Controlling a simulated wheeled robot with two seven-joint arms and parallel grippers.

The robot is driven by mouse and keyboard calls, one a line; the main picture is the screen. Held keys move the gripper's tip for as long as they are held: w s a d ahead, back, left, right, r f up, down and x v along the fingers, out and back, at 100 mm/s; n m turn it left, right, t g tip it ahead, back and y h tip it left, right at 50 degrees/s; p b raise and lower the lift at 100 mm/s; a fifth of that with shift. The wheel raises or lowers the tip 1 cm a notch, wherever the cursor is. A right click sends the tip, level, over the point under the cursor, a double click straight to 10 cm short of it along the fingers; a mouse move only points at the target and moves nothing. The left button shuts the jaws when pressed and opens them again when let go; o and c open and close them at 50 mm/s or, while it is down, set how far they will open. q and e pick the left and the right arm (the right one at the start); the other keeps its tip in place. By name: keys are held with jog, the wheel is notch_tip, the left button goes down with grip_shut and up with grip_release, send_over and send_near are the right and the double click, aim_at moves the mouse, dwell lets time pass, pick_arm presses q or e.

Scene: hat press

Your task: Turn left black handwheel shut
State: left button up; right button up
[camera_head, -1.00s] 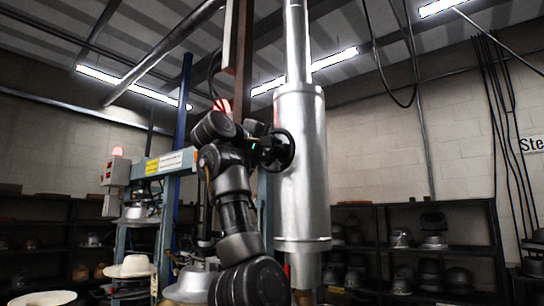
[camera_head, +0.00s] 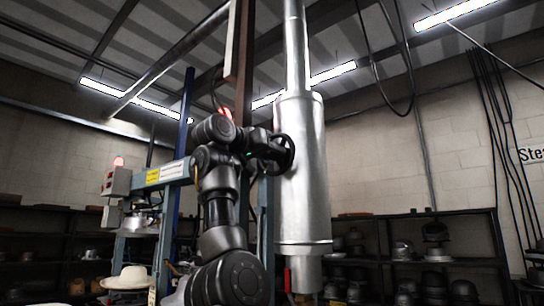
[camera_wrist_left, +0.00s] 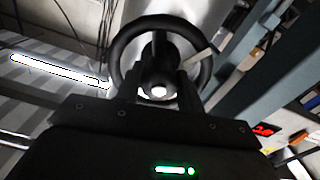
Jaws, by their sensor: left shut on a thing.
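The black handwheel (camera_head: 287,152) shows edge-on in the head view, just in front of the silver cylinder. In the left wrist view the black handwheel (camera_wrist_left: 122,47) is a round rim with a central hub and a bright nut. My left gripper (camera_head: 270,150) reaches it from the left. In the left wrist view the left gripper's fingers (camera_wrist_left: 160,88) are shut on the wheel around its hub area; exact contact is dark and hard to see. My right gripper is in neither view.
A large silver cylinder (camera_head: 302,185) with a pipe stands right behind the wheel. A press frame with a yellow label (camera_head: 152,176) stands at left. Shelves with hat blocks (camera_head: 432,262) line the back wall. A white hat (camera_head: 128,278) sits low left.

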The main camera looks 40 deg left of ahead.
pick_arm(q)
jog(key=m, duration=0.4)
jog(key=shift+m+b, duration=0.3)
jog(key=shift+b, duration=0.05)
jog(key=m, duration=0.3)
jog(key=shift+m, duration=0.4)
jog(key=m, duration=0.3)
jog(key=shift+r+m, duration=0.1)
jog(key=shift+m, duration=0.2)
jog(key=m, duration=0.3)
jog(key=shift+a+m, duration=0.1)
jog(key=shift+m, duration=0.2)
jog(key=m, duration=0.2)
jog(key=shift+m+p, duration=0.3)
jog(key=shift+p, duration=0.1)
jog(key=m+p, duration=0.1)
jog(key=m, duration=0.2)
jog(key=shift+r+m, duration=0.1)
jog(key=shift+m, duration=0.2)
jog(key=m+p, duration=0.2)
jog(key=m, duration=0.2)
jog(key=shift+g, duration=0.3)
jog(key=shift+m+p, duration=0.9)
jog(key=shift+m, duration=0.5)
jog(key=shift+f, duration=0.2)
